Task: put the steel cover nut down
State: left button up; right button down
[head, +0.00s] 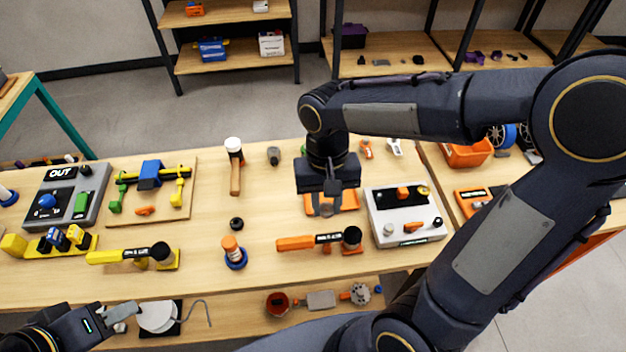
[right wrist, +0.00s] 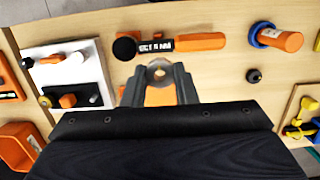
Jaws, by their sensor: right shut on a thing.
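My right gripper (head: 327,207) points down over the middle of the table, above an orange holder (head: 348,201). It is shut on the steel cover nut (right wrist: 160,71), a small round metal piece with a hole, which shows between the fingertips in the right wrist view. In the head view the nut is hidden by the fingers. Whether the nut touches anything below cannot be told. My left gripper (head: 124,312) is low at the left, beyond the table's front edge, and its finger opening is unclear.
A white-grey tray (head: 379,235) with small parts lies right of the right gripper. An orange-handled torque tool (head: 296,243) lies in front. Bare wood surrounds these.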

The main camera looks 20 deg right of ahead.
jog(key=w+d+f, duration=0.1)
jog(key=w+f, duration=0.2)
jog(key=w, duration=0.1)
jog(key=w+d+f+p, duration=0.1)
jog(key=w+f, duration=0.1)
jog(key=w, duration=0.2)
jog(key=w+d+f+p, duration=0.1)
jog(key=w+f, duration=0.2)
jog(key=shift+w+d+f, duration=0.25)
jog(key=shift+w+f, duration=0.05)
jog(key=shift+w, duration=0.1)
jog(key=shift+w+d+f, duration=0.1)
jog(key=shift+w+f, duration=0.2)
jog(key=shift+f, duration=0.1)
notch_tip(320, 180, down, 3)
jog(key=shift+w+f+p, duration=0.1)
jog(key=shift+f+p, duration=0.05)
jog(key=shift+p, duration=0.2)
jog(key=shift+f+b, duration=0.5)
jog(key=shift+f, duration=0.05)
